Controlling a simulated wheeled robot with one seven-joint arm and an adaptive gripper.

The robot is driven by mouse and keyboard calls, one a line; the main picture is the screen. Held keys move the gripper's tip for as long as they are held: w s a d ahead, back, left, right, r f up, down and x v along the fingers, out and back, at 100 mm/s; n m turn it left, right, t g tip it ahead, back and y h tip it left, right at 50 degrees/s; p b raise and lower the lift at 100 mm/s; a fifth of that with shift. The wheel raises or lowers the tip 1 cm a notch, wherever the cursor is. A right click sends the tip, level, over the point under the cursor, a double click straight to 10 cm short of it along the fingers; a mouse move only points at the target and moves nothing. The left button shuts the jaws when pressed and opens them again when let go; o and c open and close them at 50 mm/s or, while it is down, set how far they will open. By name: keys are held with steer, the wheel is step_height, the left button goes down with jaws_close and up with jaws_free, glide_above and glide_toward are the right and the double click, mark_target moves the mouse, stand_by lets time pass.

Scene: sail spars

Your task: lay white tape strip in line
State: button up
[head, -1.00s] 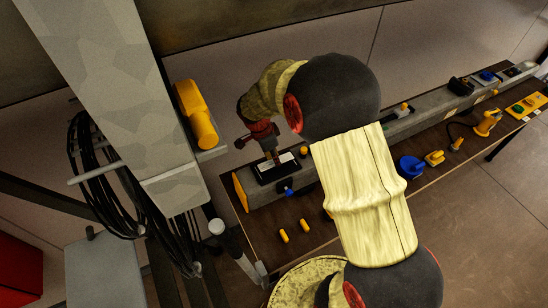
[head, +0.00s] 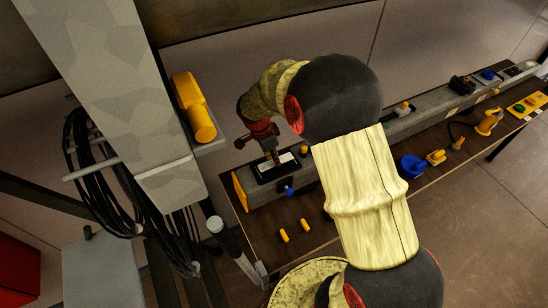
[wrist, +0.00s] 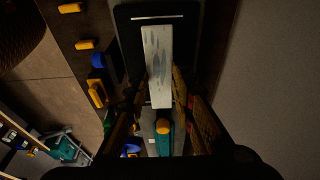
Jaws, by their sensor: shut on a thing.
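The white tape strip (wrist: 156,55) shows in the wrist view as a pale, grey-streaked bar, its lower end between my fingers. My gripper (wrist: 160,88) is shut on it. A black tray (wrist: 128,28) with a raised rim lies beneath the strip. In the head view my gripper (head: 272,158) points down at the black tray (head: 263,177), and a small white part of the strip (head: 286,158) shows beside the fingers. Whether the strip touches the tray is hard to tell.
The tray is at the near end of a long grey spar (head: 424,121) on a brown bench (head: 262,227). Two yellow pegs (head: 284,236) lie in front. A blue clamp (head: 287,190) is beside the tray. Blue and yellow tools (head: 412,166) stand farther right. My forearm hides the spar's middle.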

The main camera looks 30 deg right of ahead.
steer(key=shift+f+b, duration=0.65)
steer(key=shift+f, duration=0.1)
steer(key=o, duration=1)
steer(key=shift+o, duration=0.2)
steer(key=shift+c, duration=0.8)
steer(key=shift+r, duration=0.15)
steer(key=shift+d+r+p+v, duration=0.1)
steer(key=shift+d+p+v, duration=0.15)
steer(key=shift+p+v, duration=0.6)
steer(key=shift+d+r+p+v, duration=0.1)
steer(key=shift+d+p+v, duration=0.15)
steer(key=shift+v, duration=1.15)
steer(key=shift+d+p+v, duration=0.3)
steer(key=shift+p+v, duration=0.2)
steer(key=shift+v, duration=0.6)
